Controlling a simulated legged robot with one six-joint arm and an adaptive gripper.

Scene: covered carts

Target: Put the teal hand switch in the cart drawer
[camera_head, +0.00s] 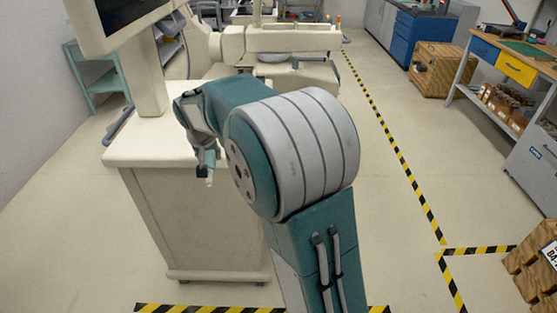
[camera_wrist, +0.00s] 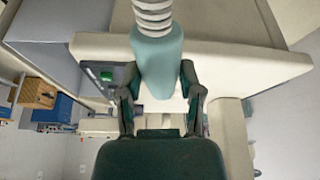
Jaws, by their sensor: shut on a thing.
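The teal hand switch (camera_wrist: 155,58), with a pale coiled cord at its end, is between the two dark fingers of my gripper (camera_wrist: 158,80) in the wrist view. The fingers are shut on its sides. In the head view my gripper (camera_head: 206,160) hangs at the right edge of the cream cart (camera_head: 185,225), beside its top. The hand switch is not clear in that view. The cart's pale edge (camera_wrist: 240,58) lies behind the switch in the wrist view. I cannot make out an open drawer in either view.
A monitor (camera_head: 125,15) on a thick stand rises from the cart top. Cream equipment (camera_head: 290,40) stands behind it. A workbench (camera_head: 505,60) and wooden crates (camera_head: 437,68) are at the right. The floor between is clear, with striped tape.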

